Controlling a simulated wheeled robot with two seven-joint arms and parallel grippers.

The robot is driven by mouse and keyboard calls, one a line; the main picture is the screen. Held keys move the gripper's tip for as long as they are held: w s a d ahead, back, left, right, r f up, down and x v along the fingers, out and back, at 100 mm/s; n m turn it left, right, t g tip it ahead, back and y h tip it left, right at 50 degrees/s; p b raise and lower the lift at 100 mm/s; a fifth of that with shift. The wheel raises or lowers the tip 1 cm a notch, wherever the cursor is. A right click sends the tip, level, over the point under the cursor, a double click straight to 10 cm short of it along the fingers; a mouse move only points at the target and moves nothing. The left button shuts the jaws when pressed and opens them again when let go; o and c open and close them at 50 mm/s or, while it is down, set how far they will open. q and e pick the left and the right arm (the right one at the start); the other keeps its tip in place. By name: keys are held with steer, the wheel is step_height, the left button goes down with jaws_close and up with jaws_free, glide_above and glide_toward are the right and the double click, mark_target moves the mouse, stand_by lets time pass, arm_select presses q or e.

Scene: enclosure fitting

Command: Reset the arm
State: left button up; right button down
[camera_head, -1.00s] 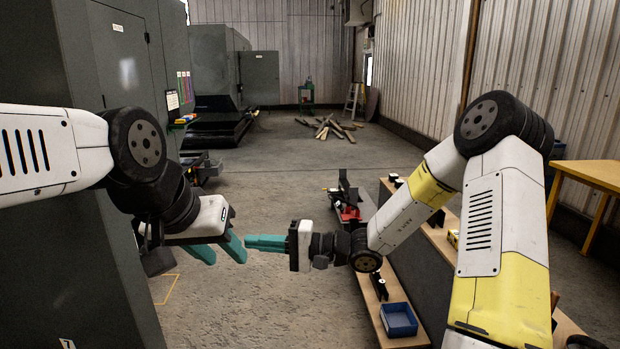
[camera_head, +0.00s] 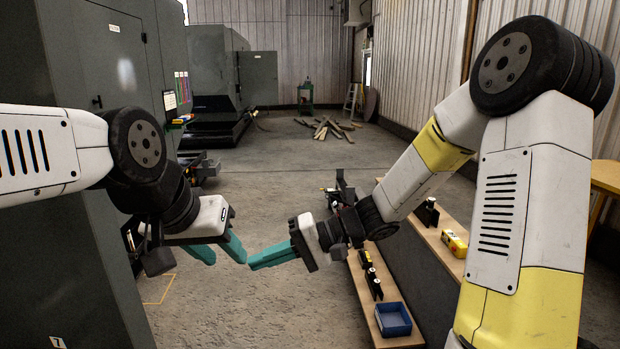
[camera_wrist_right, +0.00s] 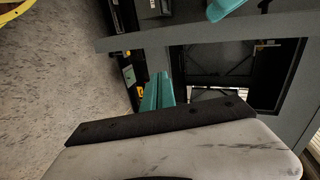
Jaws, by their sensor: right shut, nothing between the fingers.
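My left gripper (camera_head: 222,250) is at the centre left of the head view, beside the grey cabinet. Its two teal fingers are spread apart, with nothing seen between them. My right gripper (camera_head: 255,264) points left, with its teal fingers together and empty. Its fingertips look close to the left fingertips in the head view; whether they touch I cannot tell. In the right wrist view, the right fingers (camera_wrist_right: 158,92) show closed, and a left gripper finger (camera_wrist_right: 222,9) shows at the top.
A tall grey cabinet (camera_head: 75,215) stands close on the left. On the right, a low wooden-topped bench (camera_head: 372,300) holds a blue bin (camera_head: 393,320), small black parts and a yellow item (camera_head: 454,243). Planks (camera_head: 326,128) lie far back. The middle floor is open.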

steer(key=s+d+r+t+h, duration=0.2)
steer(key=s+d+r+h, duration=0.1)
steer(key=d, duration=0.5)
steer(key=s+d+r+m+t+h, duration=0.1)
steer(key=s+d+r+t+h, duration=0.1)
steer(key=d, duration=0.6)
steer(key=s+d+r+t+h, duration=0.3)
steer(key=s+d+h, duration=0.1)
steer(key=d+h, duration=0.2)
steer(key=shift+s+d+r+h, duration=0.3)
steer(key=shift+s+d, duration=0.1)
steer(key=shift+d, duration=0.5)
steer(key=shift+a, duration=0.1)
